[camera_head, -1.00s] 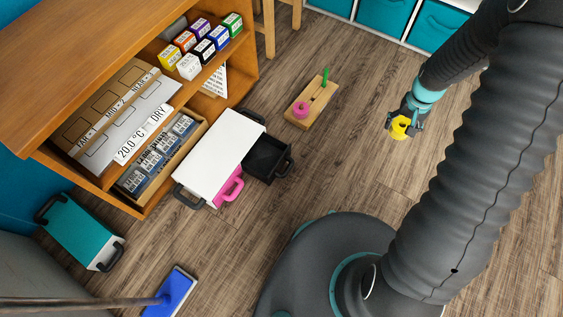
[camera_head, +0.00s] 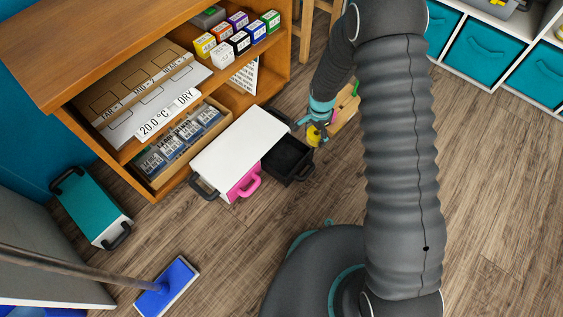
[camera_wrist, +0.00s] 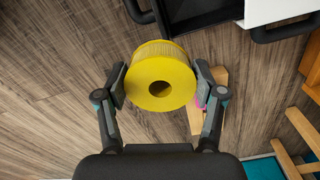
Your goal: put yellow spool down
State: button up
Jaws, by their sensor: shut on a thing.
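The yellow spool (camera_wrist: 160,62) is held between the two fingers of my gripper (camera_wrist: 160,92) in the wrist view, its round face with a dark centre hole toward the camera. In the head view the yellow spool (camera_head: 314,135) shows small below my gripper (camera_head: 318,120), beside the black open bin. A wooden board (camera_head: 345,110) with a green peg and a pink piece is partly hidden behind my arm. Part of the board also shows in the wrist view (camera_wrist: 222,76), behind my right finger. The gap between spool and floor cannot be told.
The black bin (camera_head: 288,160) and a white-topped box (camera_head: 240,140) with a pink handle stand left of the gripper. The wooden shelf (camera_head: 150,50) holds small coloured boxes. A teal box (camera_head: 92,210) and blue mop head (camera_head: 168,287) lie at lower left.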

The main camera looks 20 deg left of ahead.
jog(key=s+a+f+m+b, duration=0.2)
jog(key=s+a+f+m, duration=0.1)
jog(key=a+f, duration=0.5)
send_over(286, 163)
notch_tip(286, 163, down, 4)
jog(key=shift+s+f, duration=0.1)
jog(key=shift+f+b, duration=0.45)
jog(key=shift+f, duration=1.75)
jog(key=shift+f, duration=0.2)
jog(key=o, duration=1.1)
jog(key=shift+o, duration=0.4)
jog(key=shift+r, duration=0.1)
notch_tip(286, 163, up, 12)
jog(key=p, duration=0.1)
jog(key=shift+p, duration=0.35)
